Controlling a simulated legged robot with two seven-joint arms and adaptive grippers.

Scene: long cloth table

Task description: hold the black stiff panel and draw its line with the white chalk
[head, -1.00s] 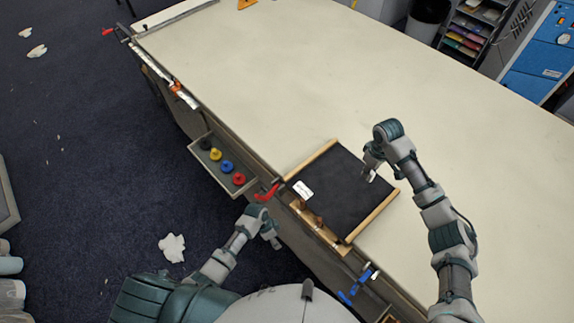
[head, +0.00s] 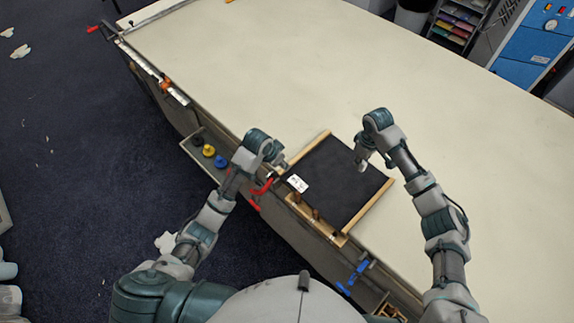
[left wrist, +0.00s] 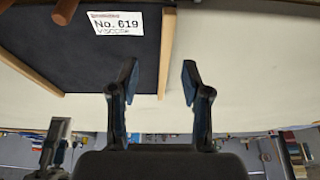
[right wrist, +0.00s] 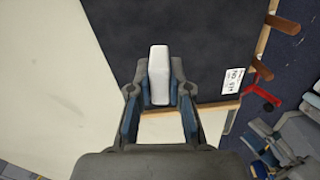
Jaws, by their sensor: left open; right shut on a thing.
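The black panel (head: 338,188) lies on the table with pale wooden strips along two opposite sides and a white label (head: 298,183) at its left corner. My right gripper (right wrist: 159,85) is shut on the white chalk (right wrist: 159,70), which sticks out past the fingertips over the panel. In the head view the right gripper (head: 362,163) is above the panel's far right part; I cannot tell if the chalk touches. I see no chalk line on the panel. My left gripper (left wrist: 160,75) is open and empty near the panel's left corner, where a strip end (left wrist: 164,88) shows between its fingers.
Brown pegs (head: 307,208) stand at the panel's near edge. A red clamp (head: 262,187) and a blue clamp (head: 356,277) sit on the table's front edge. A tray (head: 192,152) with coloured knobs hangs there too. The table beyond the panel is clear.

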